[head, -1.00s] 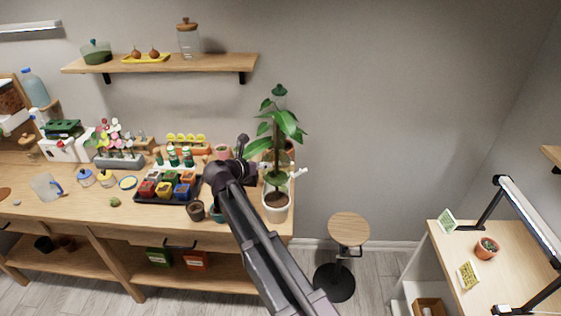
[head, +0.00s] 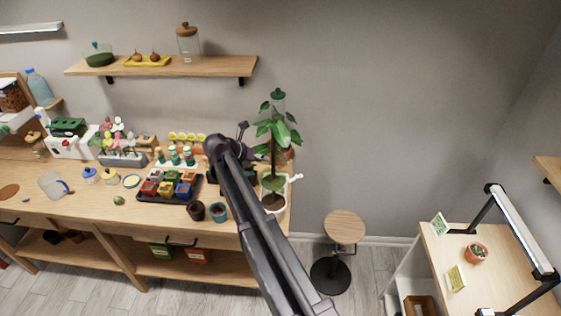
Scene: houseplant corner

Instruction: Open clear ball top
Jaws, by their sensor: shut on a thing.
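A potted plant with large green leaves (head: 277,131) stands at the right end of the bench in the head view. A dark green knob-like cap (head: 278,94) shows above its leaves. A pale, partly clear rounded shape (head: 273,182) shows low in the plant, above its white pot (head: 274,203). I cannot tell for sure which part is the clear ball top. My arm runs from the bottom edge up to the bench's right end. The dark end of my gripper (head: 242,129) shows beside the plant, to its left. It is shut, but what it holds is hidden.
A dark tray of coloured pots (head: 169,187) lies left of my arm, with a dark pot (head: 196,210) and a teal pot (head: 219,211) in front. A wall shelf (head: 160,67) bears a glass jar (head: 188,46). A stool (head: 345,226) stands right of the bench.

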